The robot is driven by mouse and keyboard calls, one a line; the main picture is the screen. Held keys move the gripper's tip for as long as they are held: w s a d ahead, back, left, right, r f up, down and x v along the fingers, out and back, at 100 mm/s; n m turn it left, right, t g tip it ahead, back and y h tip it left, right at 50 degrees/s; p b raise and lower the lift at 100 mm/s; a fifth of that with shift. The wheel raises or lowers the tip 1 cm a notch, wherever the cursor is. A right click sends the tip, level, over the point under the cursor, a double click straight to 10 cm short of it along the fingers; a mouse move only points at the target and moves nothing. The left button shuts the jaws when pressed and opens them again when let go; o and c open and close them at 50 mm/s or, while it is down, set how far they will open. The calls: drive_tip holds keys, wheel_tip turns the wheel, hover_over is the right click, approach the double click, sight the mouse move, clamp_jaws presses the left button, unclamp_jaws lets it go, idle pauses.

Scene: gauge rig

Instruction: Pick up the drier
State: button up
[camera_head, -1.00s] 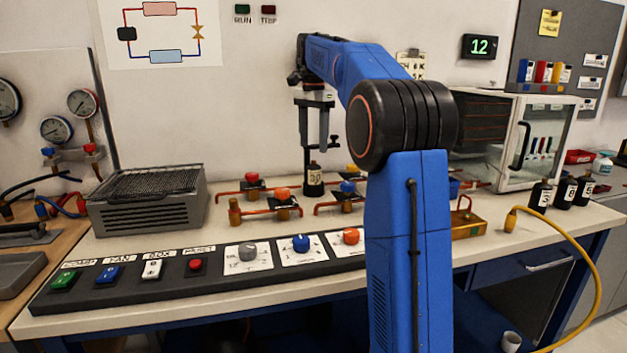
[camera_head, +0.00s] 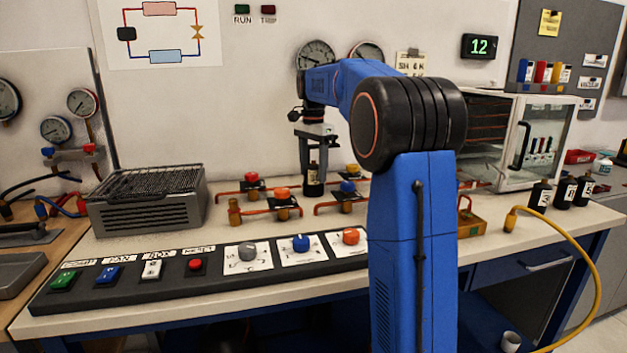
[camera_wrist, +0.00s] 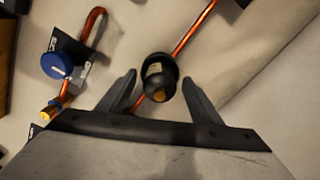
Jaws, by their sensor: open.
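The drier is a small black cylinder (camera_head: 313,182) with a pale label, upright among the copper pipes at the back of the bench. In the wrist view the drier (camera_wrist: 159,75) shows its black body, part of the label and a brassy spot on its end. My gripper (camera_head: 314,168) is above and around the drier's upper part in the head view. In the wrist view my gripper (camera_wrist: 159,82) is open, with one finger on each side of the drier. A gap shows on both sides.
Valves with red (camera_head: 252,178), orange (camera_head: 282,192) and blue (camera_head: 347,186) knobs stand close by on copper pipes. A grey grille box (camera_head: 148,200) is to the left. More black bottles (camera_head: 541,194) stand at the right by a glass-doored cabinet (camera_head: 528,140).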

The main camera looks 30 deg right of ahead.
drive_tip(key=c, duration=1.3)
